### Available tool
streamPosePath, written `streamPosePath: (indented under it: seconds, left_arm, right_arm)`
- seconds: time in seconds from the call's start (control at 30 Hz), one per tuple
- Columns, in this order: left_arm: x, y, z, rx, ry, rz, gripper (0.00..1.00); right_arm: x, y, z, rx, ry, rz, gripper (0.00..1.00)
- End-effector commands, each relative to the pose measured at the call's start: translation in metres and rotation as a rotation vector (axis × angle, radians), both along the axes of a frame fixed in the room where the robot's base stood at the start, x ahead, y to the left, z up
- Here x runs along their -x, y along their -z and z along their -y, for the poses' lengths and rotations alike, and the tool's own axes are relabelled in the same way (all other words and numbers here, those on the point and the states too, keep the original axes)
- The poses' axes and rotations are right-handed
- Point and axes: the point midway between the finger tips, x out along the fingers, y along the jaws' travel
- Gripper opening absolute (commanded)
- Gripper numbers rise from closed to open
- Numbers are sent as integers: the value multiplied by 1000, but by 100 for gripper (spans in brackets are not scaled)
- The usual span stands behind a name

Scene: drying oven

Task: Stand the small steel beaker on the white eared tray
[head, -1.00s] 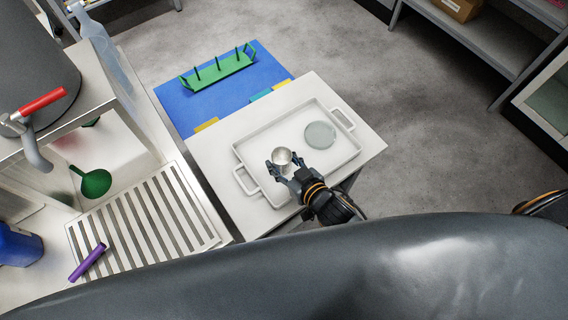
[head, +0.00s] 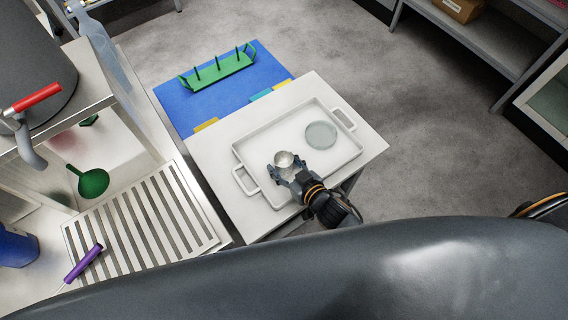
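The small steel beaker (head: 284,158) is a shiny round cup over the near left part of the white eared tray (head: 244,152). Whether its base touches the tray floor cannot be told from above. My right gripper (head: 287,167) reaches in from the lower right, with a dark finger on each side of the beaker's near part. Whether the fingers press on the beaker or stand clear cannot be told. My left gripper is not in view.
A pale round dish (head: 321,135) lies in the tray's right part. The tray is on a white table (head: 225,190). Beyond are a blue mat (head: 200,103) and green rack (head: 217,72). At left are a slatted panel (head: 140,220), a purple-handled tool (head: 84,262) and a green funnel (head: 93,183).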

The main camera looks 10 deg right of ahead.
Motion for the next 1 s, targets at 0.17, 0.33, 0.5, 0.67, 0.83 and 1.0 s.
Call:
streamPosePath:
  seconds: [0.17, 0.33, 0.5, 0.67, 0.83, 1.0]
  left_arm:
    - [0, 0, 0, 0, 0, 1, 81]
    - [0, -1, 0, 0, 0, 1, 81]
    - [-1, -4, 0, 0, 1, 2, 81]
    - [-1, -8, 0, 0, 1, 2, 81]
    - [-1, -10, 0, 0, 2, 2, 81]
    - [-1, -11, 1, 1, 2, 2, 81]
  right_arm:
    - [0, 0, 0, 0, 0, 0, 67]
    - [0, -2, 0, 0, 0, 0, 67]
    - [13, -8, 5, 0, 0, -2, 67]
    - [42, -20, 16, 0, -1, -4, 67]
    - [72, -35, 29, 1, 0, -3, 67]
    - [94, -44, 38, 0, 0, -2, 67]
